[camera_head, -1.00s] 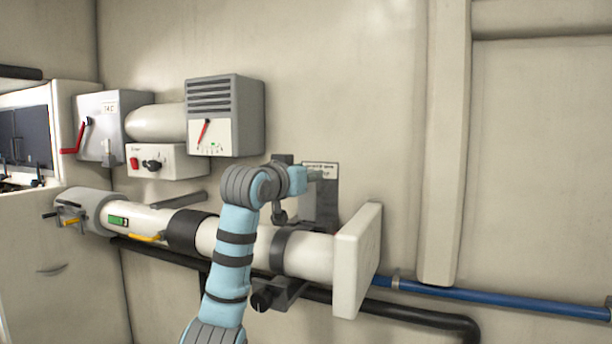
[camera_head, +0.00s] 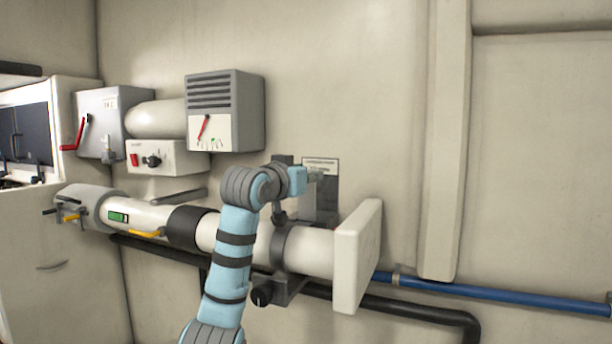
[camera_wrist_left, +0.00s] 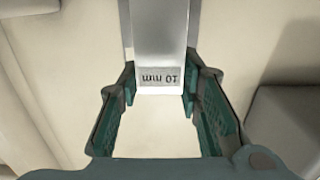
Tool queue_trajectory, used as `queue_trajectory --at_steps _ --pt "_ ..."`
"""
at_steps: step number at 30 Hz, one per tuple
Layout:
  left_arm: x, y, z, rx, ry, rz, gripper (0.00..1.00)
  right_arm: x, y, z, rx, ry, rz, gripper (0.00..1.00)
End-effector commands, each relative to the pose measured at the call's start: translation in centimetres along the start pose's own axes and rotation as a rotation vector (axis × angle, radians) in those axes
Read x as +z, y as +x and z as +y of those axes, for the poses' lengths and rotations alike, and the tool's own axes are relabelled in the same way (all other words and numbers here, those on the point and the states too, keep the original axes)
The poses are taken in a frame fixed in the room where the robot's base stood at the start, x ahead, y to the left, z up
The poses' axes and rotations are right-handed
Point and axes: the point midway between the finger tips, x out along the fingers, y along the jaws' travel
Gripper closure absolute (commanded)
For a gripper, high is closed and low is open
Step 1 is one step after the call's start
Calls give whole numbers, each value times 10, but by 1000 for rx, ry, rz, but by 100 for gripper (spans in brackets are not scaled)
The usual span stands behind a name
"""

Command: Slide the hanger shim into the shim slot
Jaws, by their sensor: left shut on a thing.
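My left gripper (camera_head: 314,175) is in front of the wall above the pipe in the head view, small and partly hidden by its own wrist. In the left wrist view its teal fingers (camera_wrist_left: 161,88) are shut on the hanger shim (camera_wrist_left: 160,50), a pale grey flat strip marked "10 mm" that reads upside down. The fingers hold its near end, and the strip runs away to the top edge of the picture. In the head view I cannot make out the shim clearly. I cannot identify the shim slot or tell whether the shim's far end touches anything. My right gripper is out of view.
A thick white pipe (camera_head: 308,253) with a dark clamp (camera_head: 279,247) and a square end flange (camera_head: 357,258) runs below. A louvred dial box (camera_head: 225,112) is up left.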

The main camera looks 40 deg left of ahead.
Motion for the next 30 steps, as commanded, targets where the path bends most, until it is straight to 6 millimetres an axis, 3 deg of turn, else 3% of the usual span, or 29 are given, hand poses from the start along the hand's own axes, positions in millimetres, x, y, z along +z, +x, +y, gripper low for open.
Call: queue_trajectory --at_steps 26,27,30 --pt "18 1 0 0 0 1 99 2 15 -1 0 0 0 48" --pt "18 1 0 0 0 1 65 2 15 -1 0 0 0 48" --pt "18 1 0 0 0 0 49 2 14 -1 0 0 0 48"
